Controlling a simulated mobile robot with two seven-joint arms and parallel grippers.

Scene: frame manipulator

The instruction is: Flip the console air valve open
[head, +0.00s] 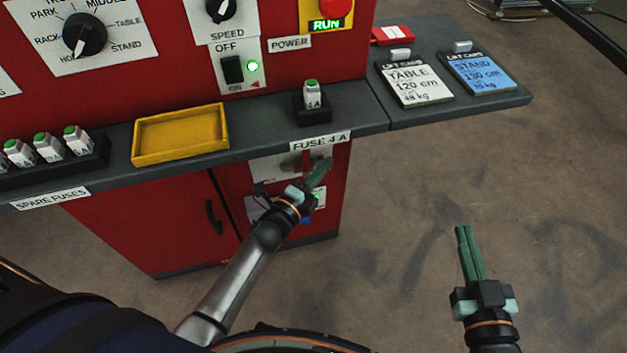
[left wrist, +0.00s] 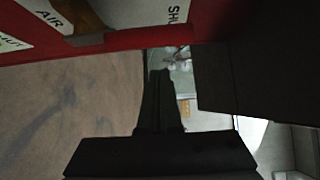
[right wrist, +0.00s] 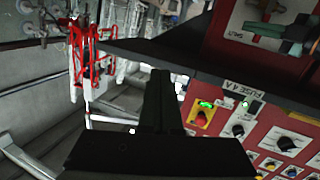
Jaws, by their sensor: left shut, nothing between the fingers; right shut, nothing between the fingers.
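The console air valve is at the pale plate (head: 268,170) on the red console front, under the shelf lip. My left gripper covers much of it, and I cannot tell its handle position. My left gripper (head: 322,168) is shut and empty, its green fingers in front of the plate. In the left wrist view, an AIR label (left wrist: 48,17) shows at the upper left on the red panel, with part of a SHUT label beside it. My right gripper (head: 462,232) is shut and empty, over the floor right of the console.
The grey shelf (head: 358,112) overhangs the console front above my left gripper. It carries a yellow tray (head: 180,135), a fuse in a black holder (head: 312,100), spare fuses (head: 48,147) and two lift cards (head: 415,85). The floor (head: 400,240) right of the console is clear.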

